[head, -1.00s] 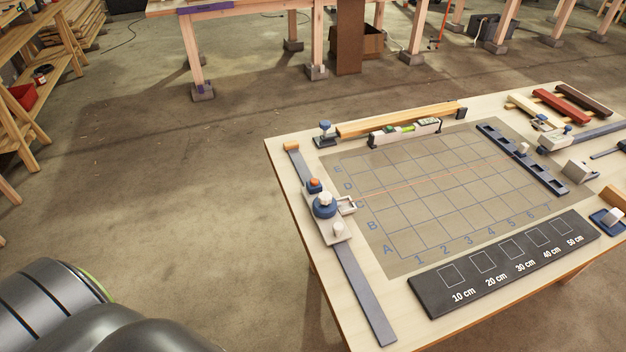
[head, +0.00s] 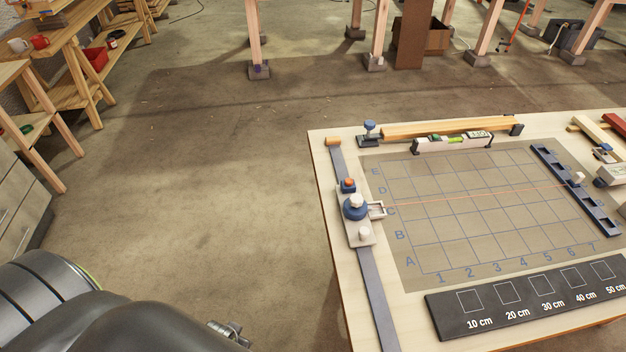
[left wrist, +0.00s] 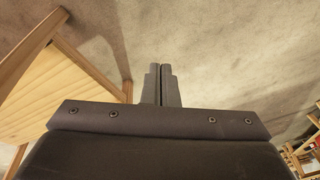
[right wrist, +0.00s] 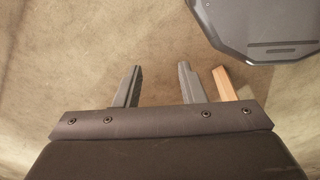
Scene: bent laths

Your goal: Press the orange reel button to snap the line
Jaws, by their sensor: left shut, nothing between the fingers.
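The orange reel button (head: 349,182) sits on a small blue block at the upper end of the reel carriage. The reel (head: 355,208) is blue with a white knob, on a grey rail (head: 375,300) along the table's left side. A thin reddish line (head: 470,195) runs straight from the reel side across the gridded mat (head: 410,262) to a white peg (head: 579,178) on the blue slotted bar. My left gripper (left wrist: 162,70) is shut and empty, over floor in its wrist view. My right gripper (right wrist: 158,72) is open and empty over floor; neither gripper's fingers show clearly in the head view.
The table (head: 322,150) also bears a spirit level (head: 452,141), a wooden lath (head: 440,128) and a black centimetre board (head: 535,297). Shelves (head: 75,70) stand at the far left. The floor left of the table is clear. A wooden piece (right wrist: 225,83) shows beside my right finger.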

